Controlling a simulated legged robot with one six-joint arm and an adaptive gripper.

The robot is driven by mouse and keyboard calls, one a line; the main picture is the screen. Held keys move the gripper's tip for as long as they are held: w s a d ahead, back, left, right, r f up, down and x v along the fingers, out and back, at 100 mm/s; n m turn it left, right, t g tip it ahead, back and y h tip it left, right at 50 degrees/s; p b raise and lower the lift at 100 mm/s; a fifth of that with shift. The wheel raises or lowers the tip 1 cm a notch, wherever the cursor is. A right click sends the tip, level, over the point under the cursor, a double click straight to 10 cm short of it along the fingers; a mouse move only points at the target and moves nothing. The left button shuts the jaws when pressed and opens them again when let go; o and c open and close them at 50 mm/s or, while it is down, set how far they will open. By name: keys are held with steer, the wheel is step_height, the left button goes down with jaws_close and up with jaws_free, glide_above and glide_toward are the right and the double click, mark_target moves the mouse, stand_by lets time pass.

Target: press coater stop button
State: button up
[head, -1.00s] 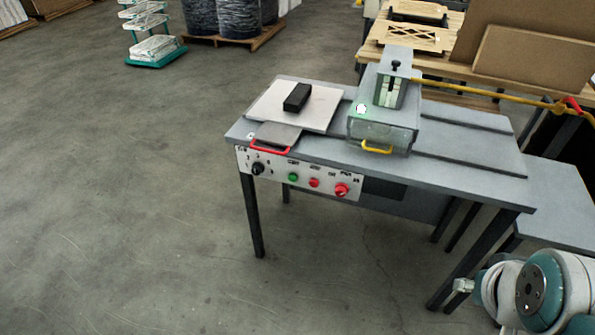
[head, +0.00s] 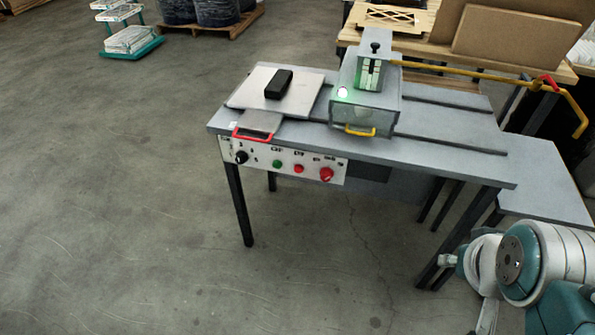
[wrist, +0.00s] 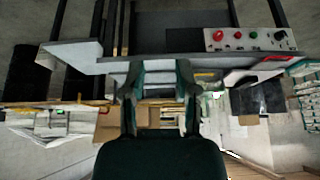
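The coater (head: 440,130) is a grey table-like machine with a white control panel (head: 258,164) on its front edge. The panel carries a black knob (head: 241,157), a green button (head: 277,163), a small red button (head: 298,168) and a larger red button (head: 326,174). The labels are too small to read. In the wrist view the scene is upside down, with the larger red button (wrist: 218,35), small red button (wrist: 238,34) and green button (wrist: 253,34) at upper right. My gripper (wrist: 157,75) is open and empty, apart from the panel. In the head view only my arm shows, lower right.
On the coater are a pale plate (head: 250,98) with a black block (head: 279,84), and a grey box (head: 365,105) with a yellow handle and a green light. A yellow bar (head: 465,73) sticks out at right. The floor before the panel is clear.

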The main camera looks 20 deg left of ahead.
jaws_close()
stand_by(1.0)
